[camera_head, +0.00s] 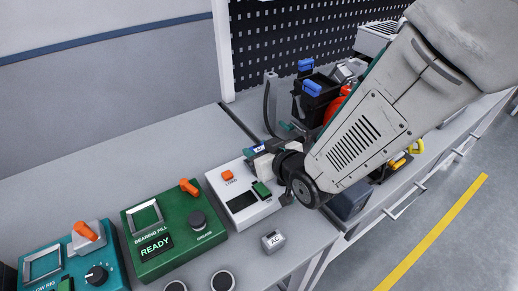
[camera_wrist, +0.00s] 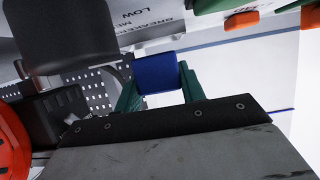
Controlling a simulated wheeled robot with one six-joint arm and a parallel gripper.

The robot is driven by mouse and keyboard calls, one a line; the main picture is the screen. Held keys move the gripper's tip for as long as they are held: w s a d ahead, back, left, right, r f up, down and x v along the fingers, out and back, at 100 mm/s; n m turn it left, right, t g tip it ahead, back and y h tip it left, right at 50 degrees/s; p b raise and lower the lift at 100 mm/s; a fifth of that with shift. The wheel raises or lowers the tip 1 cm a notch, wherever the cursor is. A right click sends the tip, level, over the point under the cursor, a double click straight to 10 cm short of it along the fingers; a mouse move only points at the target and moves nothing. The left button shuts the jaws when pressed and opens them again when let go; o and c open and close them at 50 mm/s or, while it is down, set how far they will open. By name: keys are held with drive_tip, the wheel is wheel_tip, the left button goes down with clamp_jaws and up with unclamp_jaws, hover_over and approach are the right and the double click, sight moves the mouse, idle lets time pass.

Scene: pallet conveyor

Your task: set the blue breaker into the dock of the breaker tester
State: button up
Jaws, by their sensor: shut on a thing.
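My gripper (camera_wrist: 157,92) is shut on the blue breaker (camera_wrist: 157,73), which sits between its green fingers in the wrist view. In the head view the breaker (camera_head: 260,149) shows as a small blue piece at the gripper's tip, above the bench and just behind the white box. That white box (camera_head: 215,180), with an orange LOAD button and a green switch, appears to be the breaker tester. In the wrist view a pale panel (camera_wrist: 130,12) with lettering that includes BREAKER lies beyond the gripper. My arm and gripper hide part of the box's far right end; I cannot make out the dock.
A small grey AC block (camera_head: 273,241) lies in front. Black bins with blue pieces (camera_head: 312,88) stand behind the gripper. The bench's rear left is clear.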

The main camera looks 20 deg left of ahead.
drive_tip(key=shift+f, duration=0.15)
drive_tip(key=shift+f, duration=0.3)
drive_tip(key=shift+f, duration=0.45)
idle(0.7)
drive_tip(key=o, duration=1.6)
drive_tip(key=shift+c, duration=0.2)
drive_tip(key=shift+r, duration=0.1)
drive_tip(key=shift+r, duration=3.4)
drive_tip(key=shift+s, duration=0.1)
